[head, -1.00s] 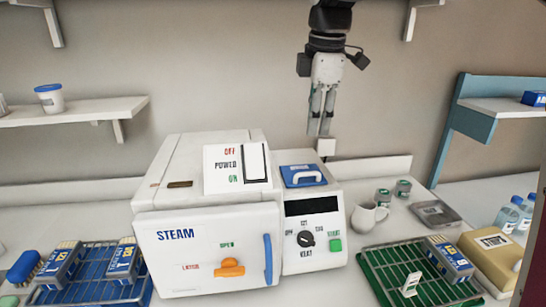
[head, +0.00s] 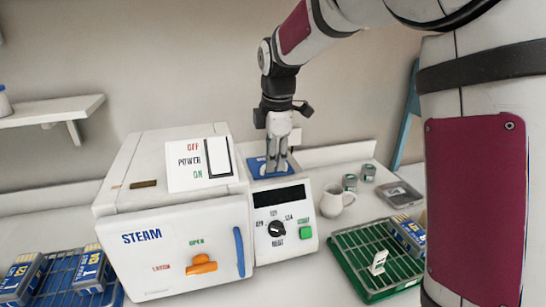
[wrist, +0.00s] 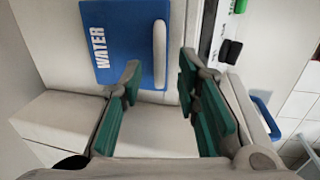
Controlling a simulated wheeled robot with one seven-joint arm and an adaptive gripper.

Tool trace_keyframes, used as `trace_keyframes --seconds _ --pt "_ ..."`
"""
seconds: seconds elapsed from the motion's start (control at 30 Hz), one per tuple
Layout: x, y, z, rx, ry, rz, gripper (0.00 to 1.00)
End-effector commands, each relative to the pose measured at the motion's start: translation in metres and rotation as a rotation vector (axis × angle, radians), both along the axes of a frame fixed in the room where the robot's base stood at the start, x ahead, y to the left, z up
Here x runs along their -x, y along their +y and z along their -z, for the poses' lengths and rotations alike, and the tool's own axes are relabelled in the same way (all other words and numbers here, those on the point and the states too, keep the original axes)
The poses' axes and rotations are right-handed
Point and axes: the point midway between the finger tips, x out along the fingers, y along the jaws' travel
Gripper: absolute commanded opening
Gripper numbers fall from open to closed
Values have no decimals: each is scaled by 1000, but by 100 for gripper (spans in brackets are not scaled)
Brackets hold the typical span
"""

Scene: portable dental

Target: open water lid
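The blue water lid (head: 256,166) is on top of the white steam unit's right-hand section. In the wrist view the lid (wrist: 118,62) lies flat and shut, with WATER printed on it and a white bar handle (wrist: 160,55) along its right side. My gripper (head: 277,166) points down over the lid in the head view and hides much of it and its handle. In the wrist view my gripper (wrist: 160,74) is open, with green pads apart and nothing held between them. The handle lies ahead of the gap between the fingertips; contact is not clear.
The steam unit (head: 150,205) has a power switch panel (head: 200,165) standing just left of my gripper. A white jug (head: 336,199), small tins (head: 368,172) and a green rack (head: 378,262) are to the right.

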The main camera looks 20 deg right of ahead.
Motion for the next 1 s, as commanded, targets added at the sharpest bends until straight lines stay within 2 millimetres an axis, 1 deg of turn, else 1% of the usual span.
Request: trace_keyframes --seconds 0.1,0.37,0.4,0.5,0.83,1.0 --pt "-1 0 5 0 0 0 30" --pt "-1 0 5 0 -1 1 30" --pt "-1 0 5 0 -1 1 21" --pt "-1 0 5 0 -1 1 0" --pt "-1 0 4 0 7 1 0" --pt "-4 0 -1 0 46 2 0"
